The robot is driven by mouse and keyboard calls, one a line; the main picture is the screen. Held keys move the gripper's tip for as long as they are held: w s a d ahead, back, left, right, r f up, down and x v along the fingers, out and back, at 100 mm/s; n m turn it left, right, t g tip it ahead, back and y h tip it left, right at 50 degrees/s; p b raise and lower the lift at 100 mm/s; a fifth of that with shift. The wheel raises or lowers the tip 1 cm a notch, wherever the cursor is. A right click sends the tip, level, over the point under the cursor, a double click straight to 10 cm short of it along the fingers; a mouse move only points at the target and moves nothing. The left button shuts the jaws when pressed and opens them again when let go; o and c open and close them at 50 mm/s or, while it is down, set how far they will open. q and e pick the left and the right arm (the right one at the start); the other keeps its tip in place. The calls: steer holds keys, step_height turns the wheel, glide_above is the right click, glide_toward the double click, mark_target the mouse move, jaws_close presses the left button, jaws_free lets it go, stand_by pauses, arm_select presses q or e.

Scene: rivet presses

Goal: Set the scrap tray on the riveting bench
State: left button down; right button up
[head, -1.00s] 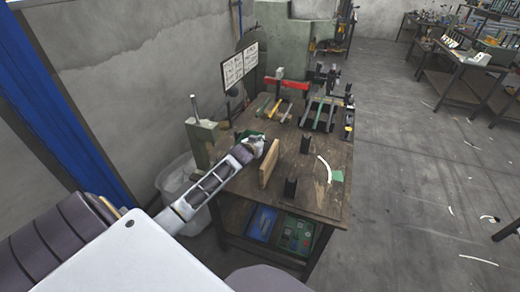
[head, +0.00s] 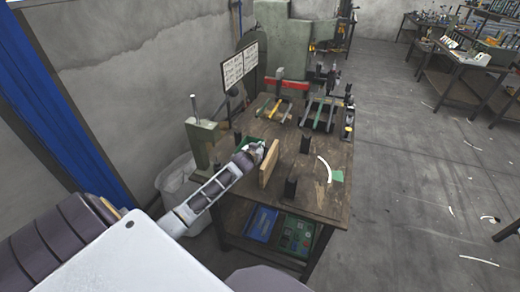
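The riveting bench (head: 320,200) is a brown wooden-topped table in the middle of the head view. My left gripper (head: 256,151) is over the bench's left part, just left of an upright wooden board (head: 269,163). Its fingers are too small and hidden to tell whether they are open or shut. A bit of green (head: 243,142) shows beside and behind the gripper, mostly hidden. I cannot tell whether it is the scrap tray or whether the gripper touches it. My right gripper is not in view.
Dark upright brackets (head: 291,188), a curved white strip (head: 324,168) and a green patch (head: 337,176) are on the bench. Tools and fixtures fill its back. Blue (head: 262,223) and green (head: 296,236) bins sit on the lower shelf.

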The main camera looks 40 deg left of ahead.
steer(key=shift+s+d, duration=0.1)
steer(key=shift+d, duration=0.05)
arm_select(q)
steer(key=c, duration=1.6)
jaws_free()
steer(key=shift+c, duration=0.2)
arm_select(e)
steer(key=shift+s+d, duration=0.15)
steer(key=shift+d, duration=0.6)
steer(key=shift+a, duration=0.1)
